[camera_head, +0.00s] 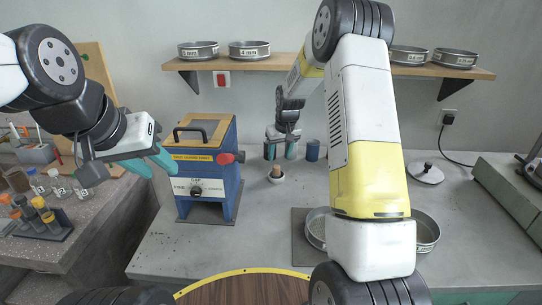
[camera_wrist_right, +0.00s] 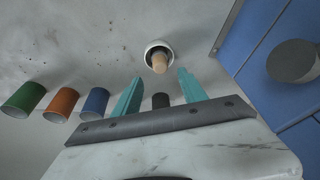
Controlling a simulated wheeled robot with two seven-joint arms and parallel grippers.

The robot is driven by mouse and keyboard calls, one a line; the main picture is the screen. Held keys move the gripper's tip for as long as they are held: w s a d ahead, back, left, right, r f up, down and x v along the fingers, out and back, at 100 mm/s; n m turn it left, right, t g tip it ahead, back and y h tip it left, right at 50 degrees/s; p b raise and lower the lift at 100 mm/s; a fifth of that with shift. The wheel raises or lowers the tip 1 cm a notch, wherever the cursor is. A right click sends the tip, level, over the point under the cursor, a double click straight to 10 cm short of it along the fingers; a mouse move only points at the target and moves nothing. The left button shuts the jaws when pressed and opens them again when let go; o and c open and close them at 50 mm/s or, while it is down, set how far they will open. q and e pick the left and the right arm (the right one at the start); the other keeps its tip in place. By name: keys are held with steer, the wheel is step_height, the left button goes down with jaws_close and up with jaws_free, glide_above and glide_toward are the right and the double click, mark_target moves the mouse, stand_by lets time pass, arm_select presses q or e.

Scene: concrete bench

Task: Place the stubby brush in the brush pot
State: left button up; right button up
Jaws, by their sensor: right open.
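A short tan wooden piece (camera_head: 276,171) stands in a small white cup (camera_head: 276,179) on the bench. It may be the stubby brush's handle; I see no bristles. Both also show in the right wrist view, the wooden piece (camera_wrist_right: 160,63) and the white cup (camera_wrist_right: 148,47). My right gripper (camera_head: 281,152) is open and empty, behind and above the cup. A dark pot-like thing (camera_wrist_right: 160,101) shows between its fingers, beyond them. Green (camera_wrist_right: 22,99), orange (camera_wrist_right: 62,103) and blue (camera_wrist_right: 95,102) pots stand in a row; which is the brush pot I cannot tell. My left gripper (camera_head: 151,163) is open and empty beside the blue machine.
The blue machine (camera_head: 205,170) stands left of the white cup. Sieves (camera_head: 427,232) sit at the front right, partly behind my right arm. A shelf (camera_head: 300,63) with sieves runs along the wall. Bare bench lies around the white cup.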

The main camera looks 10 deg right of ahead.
steer(key=s+r+m+t, duration=0.1)
steer(key=s+r, duration=1.7)
steer(key=r, duration=0.3)
steer(key=s+a+r+t+y, duration=0.1)
steer(key=s, duration=1.8)
steer(key=shift+r+m+t, duration=0.35)
steer(key=shift+m+t, duration=0.05)
